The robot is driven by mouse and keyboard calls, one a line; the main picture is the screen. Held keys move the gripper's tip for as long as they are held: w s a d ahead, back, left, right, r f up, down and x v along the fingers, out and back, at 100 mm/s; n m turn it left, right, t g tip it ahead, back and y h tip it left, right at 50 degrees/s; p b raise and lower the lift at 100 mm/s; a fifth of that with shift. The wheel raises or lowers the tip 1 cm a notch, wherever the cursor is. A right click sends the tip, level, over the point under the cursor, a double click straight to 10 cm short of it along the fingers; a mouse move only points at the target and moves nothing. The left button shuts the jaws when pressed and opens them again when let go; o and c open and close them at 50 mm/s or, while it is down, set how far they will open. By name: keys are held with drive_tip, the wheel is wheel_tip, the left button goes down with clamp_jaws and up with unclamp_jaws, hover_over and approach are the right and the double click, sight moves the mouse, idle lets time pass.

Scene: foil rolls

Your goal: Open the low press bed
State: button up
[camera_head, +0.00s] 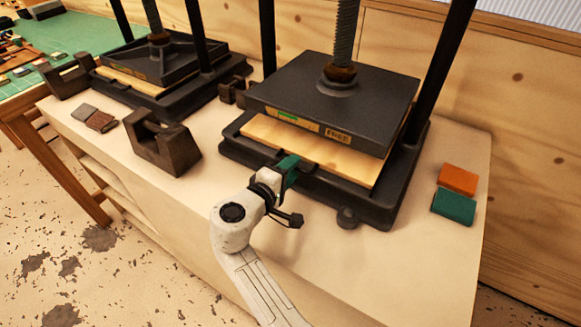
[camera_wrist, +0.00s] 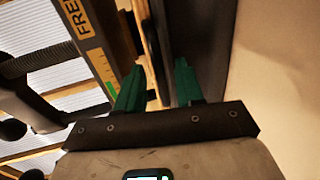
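The near press has a dark upper plate (camera_head: 330,90) on a screw, with a label and a green mark on its front edge. Below it, across a gap, a pale wooden board (camera_head: 350,163) lies on a dark low bed (camera_head: 385,208). My gripper (camera_head: 288,166) is at the front edge of this bed. In the wrist view, the green fingertips of my gripper (camera_wrist: 158,88) stand apart, with the board's edge and a dark strip (camera_wrist: 150,40) beyond and between them. I cannot tell whether they touch it.
A second press (camera_head: 155,60) stands at the left, its plate close above its board. A dark notched block (camera_head: 163,143) and small brown blocks (camera_head: 100,123) lie on the bench. Orange (camera_head: 458,179) and green (camera_head: 454,206) blocks lie right of the near press.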

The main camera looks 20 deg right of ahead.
drive_tip(key=shift+w+d, duration=0.1)
drive_tip(key=shift+d, duration=0.05)
clamp_jaws()
idle(0.4)
